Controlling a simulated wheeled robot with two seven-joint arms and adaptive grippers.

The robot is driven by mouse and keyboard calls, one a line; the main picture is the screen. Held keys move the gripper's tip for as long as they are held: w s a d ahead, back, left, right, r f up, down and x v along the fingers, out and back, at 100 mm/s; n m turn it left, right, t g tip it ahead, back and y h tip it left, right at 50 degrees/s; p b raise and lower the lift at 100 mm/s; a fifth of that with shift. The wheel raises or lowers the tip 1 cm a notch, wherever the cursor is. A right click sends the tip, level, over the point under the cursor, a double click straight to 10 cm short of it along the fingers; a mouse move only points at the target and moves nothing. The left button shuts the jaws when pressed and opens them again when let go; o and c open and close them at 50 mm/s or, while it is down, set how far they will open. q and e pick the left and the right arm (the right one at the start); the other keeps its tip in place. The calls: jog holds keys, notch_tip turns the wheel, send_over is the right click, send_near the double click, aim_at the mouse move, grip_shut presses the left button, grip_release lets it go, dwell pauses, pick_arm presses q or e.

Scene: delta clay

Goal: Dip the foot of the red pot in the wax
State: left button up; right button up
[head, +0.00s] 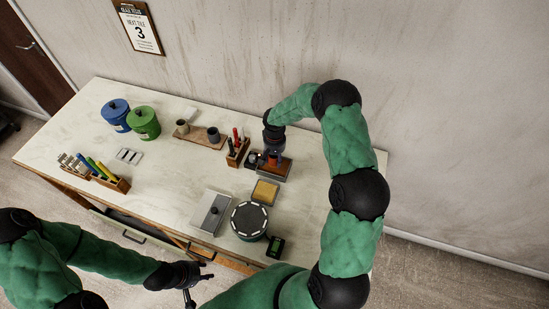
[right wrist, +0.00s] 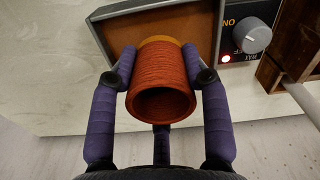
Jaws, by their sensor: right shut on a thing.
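In the right wrist view my right gripper (right wrist: 161,80) is shut on the red pot (right wrist: 160,78), one finger on each side. The pot's open mouth faces the camera. Its far, foot end carries an ochre band (right wrist: 162,41) and points at the brown wax pan (right wrist: 165,18); I cannot tell whether it touches the wax. In the head view my right gripper (head: 273,152) is over the wax pan (head: 270,178) and largely hides the pot. My left gripper (head: 206,270) is open and empty off the table's front edge.
A WAX control knob (right wrist: 252,35) with a lit red lamp stands beside the pan. Blue (head: 115,114) and green jars (head: 144,123) stand left. The table's middle is clear.

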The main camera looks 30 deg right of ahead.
jog(key=shift+r, duration=0.1)
jog(key=shift+r+p, duration=0.45)
jog(key=shift+r, duration=1.05)
jog(key=shift+f, duration=0.1)
